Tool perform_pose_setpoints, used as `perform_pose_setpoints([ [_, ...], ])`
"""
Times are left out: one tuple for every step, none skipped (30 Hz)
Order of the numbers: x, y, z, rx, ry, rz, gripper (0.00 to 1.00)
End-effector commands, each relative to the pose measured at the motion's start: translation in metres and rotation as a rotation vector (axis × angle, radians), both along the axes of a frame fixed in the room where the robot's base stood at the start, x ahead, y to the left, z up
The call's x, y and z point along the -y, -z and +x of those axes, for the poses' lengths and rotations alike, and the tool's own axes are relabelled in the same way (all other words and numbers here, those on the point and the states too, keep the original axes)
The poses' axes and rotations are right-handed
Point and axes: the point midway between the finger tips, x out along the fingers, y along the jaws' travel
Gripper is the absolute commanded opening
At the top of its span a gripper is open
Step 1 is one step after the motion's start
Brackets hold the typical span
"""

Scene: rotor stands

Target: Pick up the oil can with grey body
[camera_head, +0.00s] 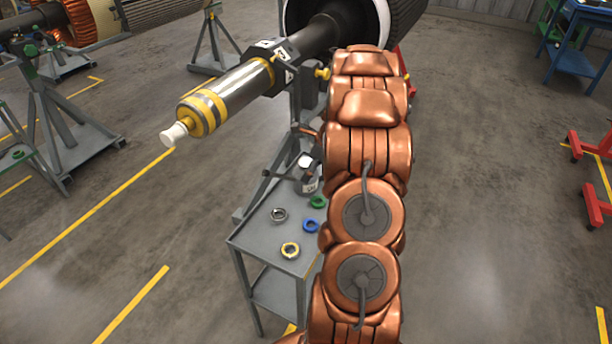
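A small can or bottle (309,184) with a dark grey body and a pale upper part stands at the back of the grey cart (262,236). It looks like the oil can, but it is small and close to the left edge of my copper-coloured arm, so its details are unclear. My arm runs up the middle of the view and covers the right side of the cart. My gripper does not show; the arm's far end reaches up in front of the large rotor.
A rotor shaft (238,88) juts out above and behind the cart. Grey stands (62,125) are at left, red stands (597,205) at right.

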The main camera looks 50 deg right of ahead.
Motion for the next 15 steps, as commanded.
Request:
perform_pose_setpoints([
  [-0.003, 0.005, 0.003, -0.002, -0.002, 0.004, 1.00],
  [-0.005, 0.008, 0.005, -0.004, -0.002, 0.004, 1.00],
  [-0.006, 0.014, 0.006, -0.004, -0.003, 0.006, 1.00],
  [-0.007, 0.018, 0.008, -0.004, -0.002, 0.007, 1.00],
  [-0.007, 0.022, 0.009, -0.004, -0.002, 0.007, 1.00],
  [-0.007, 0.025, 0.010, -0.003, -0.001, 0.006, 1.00],
  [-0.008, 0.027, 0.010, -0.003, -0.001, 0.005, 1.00],
  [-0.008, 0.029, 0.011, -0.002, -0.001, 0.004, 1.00],
  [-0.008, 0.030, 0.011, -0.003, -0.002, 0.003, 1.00],
  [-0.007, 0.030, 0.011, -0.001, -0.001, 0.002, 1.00],
  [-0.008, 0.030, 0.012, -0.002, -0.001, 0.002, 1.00],
  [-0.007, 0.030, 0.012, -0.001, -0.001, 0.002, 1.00],
  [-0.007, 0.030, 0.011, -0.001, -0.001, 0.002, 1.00],
  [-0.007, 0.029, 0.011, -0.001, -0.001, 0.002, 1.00],
  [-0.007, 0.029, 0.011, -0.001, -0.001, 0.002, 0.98],
])
